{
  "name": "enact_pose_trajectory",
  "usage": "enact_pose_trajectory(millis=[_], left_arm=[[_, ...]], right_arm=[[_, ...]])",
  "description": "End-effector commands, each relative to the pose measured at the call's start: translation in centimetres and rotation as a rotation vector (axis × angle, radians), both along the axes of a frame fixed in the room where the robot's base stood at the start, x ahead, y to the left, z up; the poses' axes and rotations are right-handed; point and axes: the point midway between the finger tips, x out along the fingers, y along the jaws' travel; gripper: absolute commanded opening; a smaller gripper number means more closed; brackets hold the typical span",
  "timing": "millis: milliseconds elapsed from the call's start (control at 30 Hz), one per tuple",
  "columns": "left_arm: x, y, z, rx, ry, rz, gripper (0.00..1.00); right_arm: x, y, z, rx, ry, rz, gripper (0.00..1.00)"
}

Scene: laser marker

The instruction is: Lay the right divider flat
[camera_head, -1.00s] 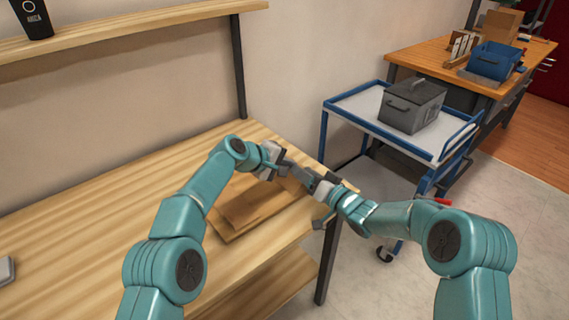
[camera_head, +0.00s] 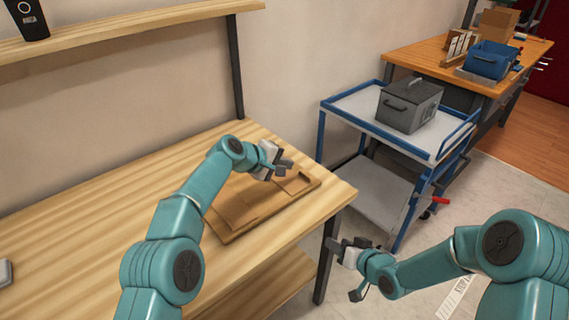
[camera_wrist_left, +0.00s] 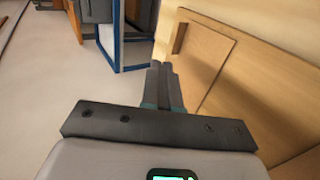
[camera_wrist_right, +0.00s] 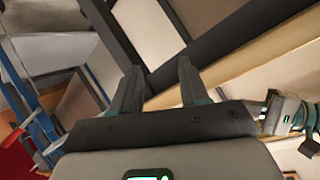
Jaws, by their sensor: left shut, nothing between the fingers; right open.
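A flat wooden tray (camera_head: 262,212) with low rims lies near the right end of the wooden table. A thin panel (camera_head: 228,208) lies in its left part, and a pale raised edge or panel (camera_head: 297,186) shows at its right part. I cannot tell for sure whether that one is the right divider or how flat it lies. The tray also shows in the left wrist view (camera_wrist_left: 240,75). My left gripper (camera_head: 288,166) is shut and empty, above the tray's far right part. My right gripper (camera_head: 338,268) is open and empty, beyond the table's right end and apart from the tray.
The table (camera_head: 120,208) has a dark leg at its right end, close to my right gripper. A blue-framed cart (camera_head: 365,105) with a grey box (camera_head: 409,104) stands to the right. Much of the table's left is clear.

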Motion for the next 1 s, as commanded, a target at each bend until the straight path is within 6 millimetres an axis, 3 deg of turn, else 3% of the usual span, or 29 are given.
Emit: enact_pose_trajectory(millis=[33,133,200,300,400,500,800,1000], left_arm=[[0.0,0.0,0.0,0.0,0.0,0.0,0.0],[0.0,0.0,0.0,0.0,0.0,0.0,0.0],[0.0,0.0,0.0,0.0,0.0,0.0,0.0],[0.0,0.0,0.0,0.0,0.0,0.0,0.0],[0.0,0.0,0.0,0.0,0.0,0.0,0.0],[0.0,0.0,0.1,0.001,0.001,0.0,0.0],[-0.1,0.1,0.5,0.034,0.024,0.001,0.0],[-0.1,0.2,-0.1,0.037,0.025,0.0,0.0]], right_arm=[[-3.5,1.0,-3.8,-0.026,0.153,-0.001,0.44],[-10.8,2.6,-9.0,-0.062,0.424,0.011,0.44],[-15.8,3.8,-11.3,-0.069,0.589,0.027,0.44],[-21.8,5.3,-13.1,-0.063,0.776,0.04,0.44],[-25.8,6.2,-13.8,-0.051,0.896,0.039,0.44],[-27.7,7.1,-14.0,-0.053,0.938,0.064,0.44],[-27.7,7.3,-10.8,-0.056,0.937,0.073,0.44],[-27.6,7.3,-11.1,-0.056,0.935,0.072,0.44]])
